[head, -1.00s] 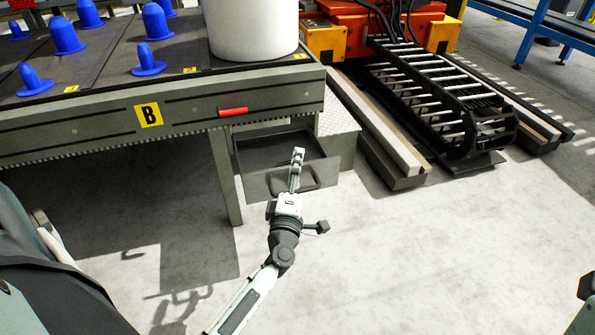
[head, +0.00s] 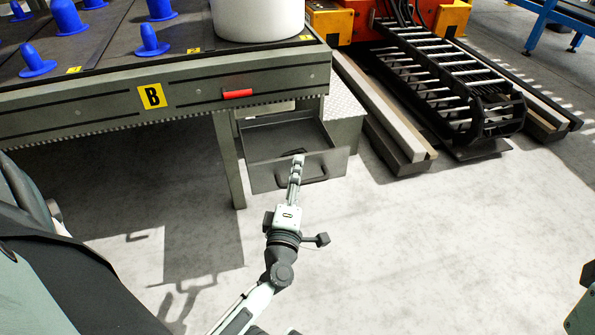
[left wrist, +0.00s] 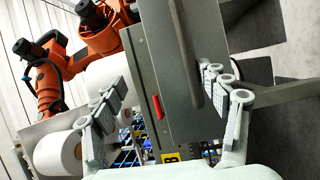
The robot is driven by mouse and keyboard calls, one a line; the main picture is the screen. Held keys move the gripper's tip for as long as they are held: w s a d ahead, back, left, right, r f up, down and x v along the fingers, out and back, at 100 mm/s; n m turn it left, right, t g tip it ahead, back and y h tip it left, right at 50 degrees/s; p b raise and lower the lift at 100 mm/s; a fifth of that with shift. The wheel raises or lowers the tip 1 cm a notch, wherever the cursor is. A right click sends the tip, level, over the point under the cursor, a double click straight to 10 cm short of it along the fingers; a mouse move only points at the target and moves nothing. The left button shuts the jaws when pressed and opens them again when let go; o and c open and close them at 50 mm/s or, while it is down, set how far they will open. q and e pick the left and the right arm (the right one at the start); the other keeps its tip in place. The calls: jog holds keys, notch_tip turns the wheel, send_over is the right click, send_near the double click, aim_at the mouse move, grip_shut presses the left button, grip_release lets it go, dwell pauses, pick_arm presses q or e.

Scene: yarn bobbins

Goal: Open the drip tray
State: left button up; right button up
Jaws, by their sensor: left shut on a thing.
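The drip tray (head: 268,178) is a grey metal drawer low under the right end of the table, standing partly out with its empty inside showing. Its front panel (left wrist: 155,60) fills the middle of the left wrist view, with a dark bar handle (left wrist: 188,55) on it. My left gripper (head: 297,162) is at the tray front and shut on the handle; its fingers hide part of the handle in the head view. The exact finger contact is hard to see in the left wrist view. My right gripper is not in view.
The table (head: 192,97) with label B and a red handle (head: 237,94) overhangs the tray. Its leg (head: 229,160) stands just left of the tray. Beams (head: 385,120) and a black cable chain (head: 460,95) lie to the right. The floor in front is clear.

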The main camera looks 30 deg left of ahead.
pick_arm(q)
jog(key=shift+s+d+r, duration=0.7)
jog(key=shift+r, duration=0.1)
jog(key=shift+s+d+r, duration=0.1)
jog(key=shift+s+r, duration=0.05)
jog(key=shift+s, duration=0.05)
jog(key=c, duration=0.7)
jog(key=shift+s+f, duration=0.15)
jog(key=shift+f, duration=0.1)
jog(key=shift+f, duration=0.1)
